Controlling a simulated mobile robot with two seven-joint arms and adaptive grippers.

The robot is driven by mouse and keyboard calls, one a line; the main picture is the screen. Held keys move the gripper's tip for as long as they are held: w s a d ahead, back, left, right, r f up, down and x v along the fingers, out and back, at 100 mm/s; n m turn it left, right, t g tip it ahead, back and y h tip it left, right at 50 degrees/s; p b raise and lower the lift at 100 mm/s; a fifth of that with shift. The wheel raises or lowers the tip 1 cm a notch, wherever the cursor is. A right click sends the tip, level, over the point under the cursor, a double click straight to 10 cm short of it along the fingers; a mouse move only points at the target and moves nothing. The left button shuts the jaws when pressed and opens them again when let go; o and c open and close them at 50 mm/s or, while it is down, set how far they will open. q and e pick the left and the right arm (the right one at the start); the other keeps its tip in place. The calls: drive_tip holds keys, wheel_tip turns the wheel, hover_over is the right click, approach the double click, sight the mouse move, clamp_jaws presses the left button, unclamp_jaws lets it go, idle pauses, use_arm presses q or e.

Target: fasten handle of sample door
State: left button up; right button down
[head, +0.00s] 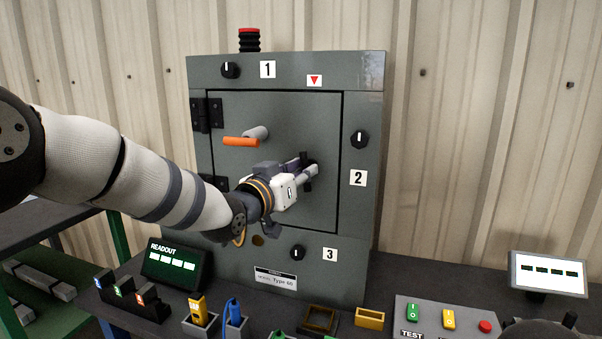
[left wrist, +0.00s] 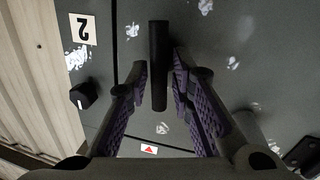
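The sample door (head: 285,115) is a grey panel, shut in the front of a grey cabinet, with hinges on its left. A black bar handle (left wrist: 159,65) stands at the door's right side; it also shows in the head view (head: 307,172), partly hidden by my gripper. My left gripper (head: 306,173) reaches it from the left. In the left wrist view the fingers (left wrist: 159,70) are open on either side of the bar, with narrow gaps. An orange lever (head: 241,142) on a grey stub sticks out at the door's upper left.
Black knobs (head: 359,139) sit on the cabinet frame beside labels 1, 2 and 3. The bench in front holds a readout (head: 176,265), small coloured parts, a yellow tray (head: 369,318) and a button panel (head: 445,318). A lit display (head: 547,273) stands at right.

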use_arm(q)
clamp_jaws()
drive_tip(key=shift+s+r+m+p, duration=0.15)
drive_tip(key=shift+r+m+p, duration=0.25)
drive_tip(key=shift+m, duration=0.4)
drive_tip(key=shift+f, duration=0.4)
drive_tip(key=o, duration=0.6)
unclamp_jaws()
use_arm(e)
drive_tip(key=shift+w+r, duration=0.5)
drive_tip(key=shift+r, duration=0.05)
use_arm(q)
drive_tip(key=v, duration=1.2)
drive_tip(key=shift+r, duration=0.25)
